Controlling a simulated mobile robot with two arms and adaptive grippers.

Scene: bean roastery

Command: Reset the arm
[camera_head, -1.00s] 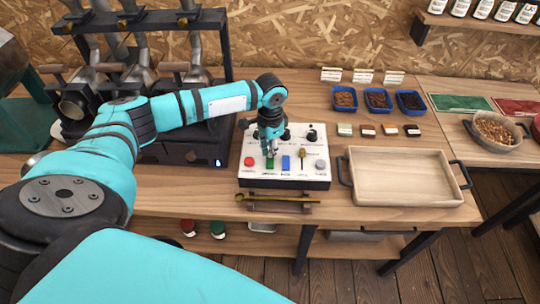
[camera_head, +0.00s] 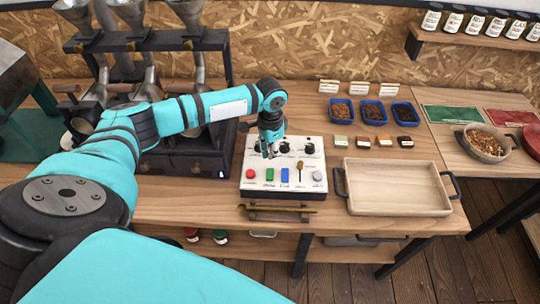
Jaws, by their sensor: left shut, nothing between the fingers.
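My left arm comes in from the left and reaches over the workbench. My left gripper (camera_head: 268,153) is shut and empty, pointing down above the back left part of a white control panel (camera_head: 255,188). The panel carries a red button (camera_head: 250,173), a green switch (camera_head: 270,174), a blue switch (camera_head: 285,174), a small lever (camera_head: 300,167), a grey button (camera_head: 317,176) and black knobs (camera_head: 309,148). The gripper hides part of the panel's back left area. I cannot tell whether the fingertips touch the panel. My right gripper is not in view.
A wooden tray (camera_head: 396,208) with dark handles stands right of the panel. Blue bins (camera_head: 373,113) of beans sit behind it. A brass-coloured scoop (camera_head: 277,208) lies on a rest in front. A black roaster rack (camera_head: 200,41) stands at the back left.

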